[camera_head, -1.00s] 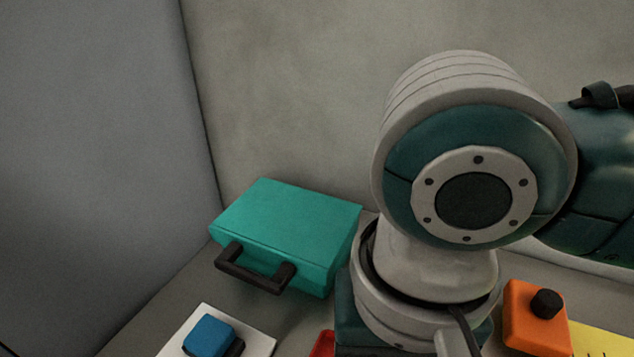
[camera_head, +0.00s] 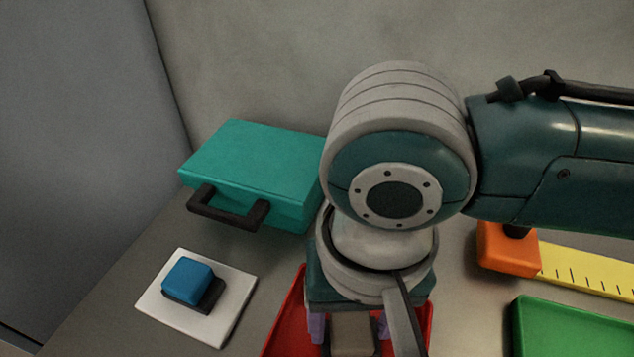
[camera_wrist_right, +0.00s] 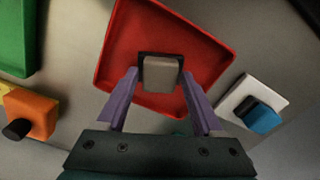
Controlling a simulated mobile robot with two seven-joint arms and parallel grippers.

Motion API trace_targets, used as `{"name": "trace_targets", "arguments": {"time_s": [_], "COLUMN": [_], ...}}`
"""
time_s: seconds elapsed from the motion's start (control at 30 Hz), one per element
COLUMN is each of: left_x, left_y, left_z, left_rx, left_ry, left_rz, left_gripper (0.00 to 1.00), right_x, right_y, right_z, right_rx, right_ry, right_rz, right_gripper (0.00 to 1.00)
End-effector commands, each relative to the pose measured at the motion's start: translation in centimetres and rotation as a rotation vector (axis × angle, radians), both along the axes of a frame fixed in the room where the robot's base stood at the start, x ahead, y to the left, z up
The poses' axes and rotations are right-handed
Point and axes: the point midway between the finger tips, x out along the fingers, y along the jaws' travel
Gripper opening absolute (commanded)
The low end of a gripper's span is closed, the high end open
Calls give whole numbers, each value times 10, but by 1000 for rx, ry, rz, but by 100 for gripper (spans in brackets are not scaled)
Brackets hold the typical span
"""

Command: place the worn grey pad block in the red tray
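The grey pad block (camera_wrist_right: 160,75), with a dark part along its edge, is over the red tray (camera_wrist_right: 190,38) in the right wrist view and appears to rest on its floor. In the head view the block (camera_head: 353,335) shows low in the picture, inside the red tray (camera_head: 287,322). My right gripper (camera_wrist_right: 160,78) points down into the tray, its purple fingers on either side of the block. Narrow gaps show between fingers and block, so it looks open. In the head view my right gripper (camera_head: 348,328) is partly hidden by my wrist. My left gripper is not in view.
A blue block on a dark base (camera_head: 189,281) sits on a white plate (camera_head: 223,318) left of the tray. A teal case (camera_head: 255,165) stands behind. An orange block with black knob (camera_head: 505,252), yellow ruler (camera_head: 590,272) and green tray (camera_head: 575,330) lie right.

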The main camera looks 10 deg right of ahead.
Motion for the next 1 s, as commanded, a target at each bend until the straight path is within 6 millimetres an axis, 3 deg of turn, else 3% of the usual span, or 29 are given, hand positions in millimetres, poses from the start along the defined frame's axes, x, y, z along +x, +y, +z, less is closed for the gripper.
{"name": "trace_targets", "arguments": {"time_s": [0.1,0.43,0.8,1.0], "left_x": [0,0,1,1], "left_y": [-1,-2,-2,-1], "left_z": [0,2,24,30], "left_rx": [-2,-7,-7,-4], "left_ry": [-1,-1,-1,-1], "left_rz": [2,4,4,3], "left_gripper": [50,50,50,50], "right_x": [0,0,0,0], "right_y": [0,0,1,0], "right_z": [0,8,86,116], "right_rx": [0,1,3,2], "right_ry": [0,0,-2,0], "right_rz": [0,-1,0,-1], "right_gripper": [82,82,82,82]}}
